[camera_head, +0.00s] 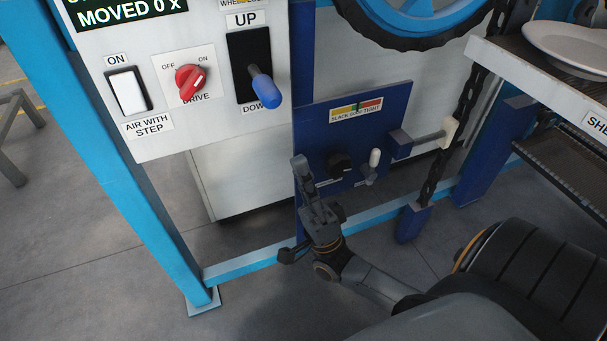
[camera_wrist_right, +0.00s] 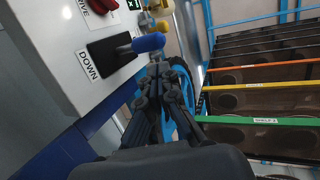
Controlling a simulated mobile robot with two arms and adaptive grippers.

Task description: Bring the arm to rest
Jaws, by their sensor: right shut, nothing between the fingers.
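My right gripper (camera_head: 301,166) is shut and empty. It points up in front of the lower part of the machine, at the left edge of the dark blue panel (camera_head: 377,105). In the right wrist view its closed fingers (camera_wrist_right: 160,70) point toward the blue-handled lever (camera_wrist_right: 148,42). In the head view that lever (camera_head: 264,88) sits above and left of the fingertips, clear of them, with its handle near the DOWN label. My right arm (camera_head: 375,280) reaches in from the lower right. My left gripper is not in view.
The white control panel (camera_head: 215,125) carries a white rocker switch (camera_head: 128,92) and a red DRIVE knob (camera_head: 190,81) turned toward ON. A blue-rimmed wheel (camera_head: 420,25) and chain (camera_head: 460,120) are behind. A shelf with a white plate (camera_head: 575,45) stands right. Floor is clear at lower left.

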